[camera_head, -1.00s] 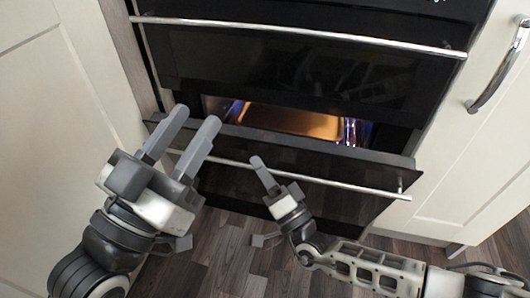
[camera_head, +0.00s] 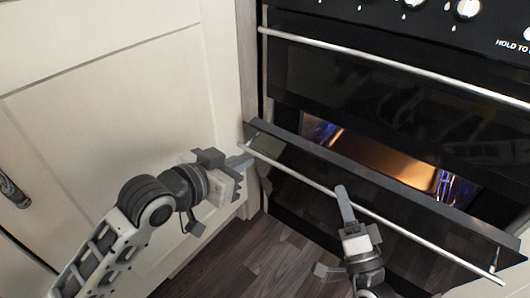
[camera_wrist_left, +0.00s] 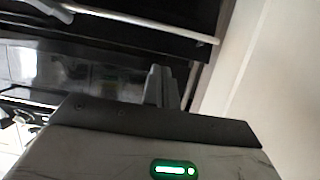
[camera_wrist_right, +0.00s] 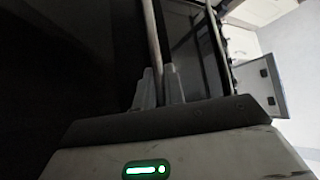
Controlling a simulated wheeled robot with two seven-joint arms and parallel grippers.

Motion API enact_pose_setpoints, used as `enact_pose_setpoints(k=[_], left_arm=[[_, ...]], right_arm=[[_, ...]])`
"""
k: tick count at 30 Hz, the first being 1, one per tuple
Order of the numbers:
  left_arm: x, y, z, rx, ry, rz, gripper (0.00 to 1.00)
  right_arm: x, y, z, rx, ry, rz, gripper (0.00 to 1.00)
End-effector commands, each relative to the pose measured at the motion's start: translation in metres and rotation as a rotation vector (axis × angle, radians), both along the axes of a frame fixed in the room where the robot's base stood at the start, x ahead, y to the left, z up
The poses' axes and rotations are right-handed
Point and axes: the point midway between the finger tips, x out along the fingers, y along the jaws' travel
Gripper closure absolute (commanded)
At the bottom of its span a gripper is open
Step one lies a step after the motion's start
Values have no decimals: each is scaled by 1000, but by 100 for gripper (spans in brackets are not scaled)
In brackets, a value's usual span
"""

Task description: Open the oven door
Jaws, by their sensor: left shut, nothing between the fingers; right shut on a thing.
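The lower oven door (camera_head: 300,150) is black and tilted partly open, with the lit oven cavity (camera_head: 385,160) showing above its top edge. Its silver bar handle (camera_head: 420,240) runs across the front. My right gripper (camera_head: 344,203) is at the handle; the right wrist view shows the bar (camera_wrist_right: 153,40) between its fingers (camera_wrist_right: 159,88), shut on it. My left gripper (camera_head: 240,162) is shut and empty beside the door's left end, close to the handle's end. Its fingers (camera_wrist_left: 162,88) are together in the left wrist view. I cannot tell whether they touch the door.
An upper black oven door (camera_head: 400,100) with its own bar handle (camera_head: 400,66) is closed above. Control knobs (camera_head: 468,8) are at the top. A cream cabinet (camera_head: 110,100) stands close on the left. Dark wood floor (camera_head: 235,250) is clear below.

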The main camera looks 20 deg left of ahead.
Motion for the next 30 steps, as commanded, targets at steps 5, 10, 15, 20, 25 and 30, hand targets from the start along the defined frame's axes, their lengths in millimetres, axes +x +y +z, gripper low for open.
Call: enact_pose_setpoints(k=[5,10,15,20,25,30], left_arm=[[11,10,-13,18,51,23,100],[36,1,-24,15,52,22,100],[64,-9,-36,17,50,21,100],[82,-14,-43,17,49,21,100],[89,-17,-47,18,50,20,100],[89,-17,-47,19,49,19,100]], right_arm=[[1,0,1,1,0,-2,100],[1,0,1,1,0,-2,100],[1,0,1,1,-1,-3,100],[1,0,1,1,-1,-3,100],[1,0,1,1,-1,-3,100],[1,0,1,1,-1,-3,100]])
